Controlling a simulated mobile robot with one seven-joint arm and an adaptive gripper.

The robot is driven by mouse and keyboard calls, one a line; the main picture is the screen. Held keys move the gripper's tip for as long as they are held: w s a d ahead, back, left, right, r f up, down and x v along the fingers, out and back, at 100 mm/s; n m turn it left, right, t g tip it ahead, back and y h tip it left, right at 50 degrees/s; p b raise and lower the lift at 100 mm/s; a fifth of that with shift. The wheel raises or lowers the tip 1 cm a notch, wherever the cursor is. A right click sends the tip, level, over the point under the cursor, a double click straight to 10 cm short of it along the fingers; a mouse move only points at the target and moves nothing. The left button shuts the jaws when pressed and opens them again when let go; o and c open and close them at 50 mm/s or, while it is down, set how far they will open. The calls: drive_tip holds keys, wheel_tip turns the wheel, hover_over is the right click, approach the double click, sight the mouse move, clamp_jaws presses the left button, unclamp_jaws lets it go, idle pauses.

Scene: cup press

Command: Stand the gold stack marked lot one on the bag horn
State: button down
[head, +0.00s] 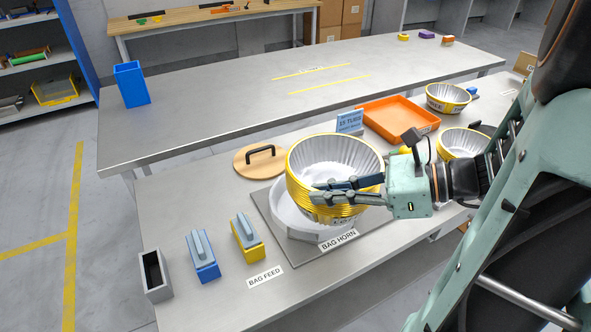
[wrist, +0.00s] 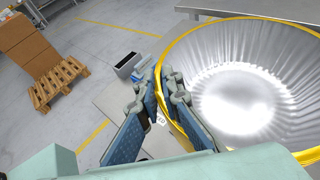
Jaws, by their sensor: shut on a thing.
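The gold stack (head: 305,193) is a nest of silver-lined cups with gold rims, upright in the head view. It also fills the right side of the wrist view (wrist: 240,95). My gripper (head: 335,190) is shut on its near right wall, one finger inside and one outside; the fingers also show in the wrist view (wrist: 158,110). The bag horn (head: 283,222) is a white round ring on a grey plate, labelled BAG HORN. The stack is over the horn, covering much of it; I cannot tell whether they touch. The lot marking on the stack is not readable.
A round wooden lid (head: 258,163) with a black handle lies behind the horn. Blue (head: 203,258) and yellow (head: 247,238) blocks stand at the left by BAG FEED. Other gold stacks (head: 447,98) (head: 462,143) and an orange tray (head: 398,120) are at the right.

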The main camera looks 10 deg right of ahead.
drive_tip(key=w+f+b, duration=0.1)
drive_tip(key=w+f, duration=0.2)
drive_tip(key=w+a+f+b, duration=0.1)
drive_tip(key=w+f, duration=0.2)
drive_tip(key=w, duration=0.1)
drive_tip(key=shift+w+a+f, duration=0.2)
drive_tip(key=shift+f, duration=0.2)
drive_tip(key=f, duration=0.2)
drive_tip(key=f+b, duration=0.1)
drive_tip(key=shift+w+f, duration=0.25)
drive_tip(key=shift+f, duration=0.05)
drive_tip(key=c, duration=2.6)
unclamp_jaws()
drive_tip(key=shift+f, duration=0.15)
drive_tip(key=o, duration=0.5)
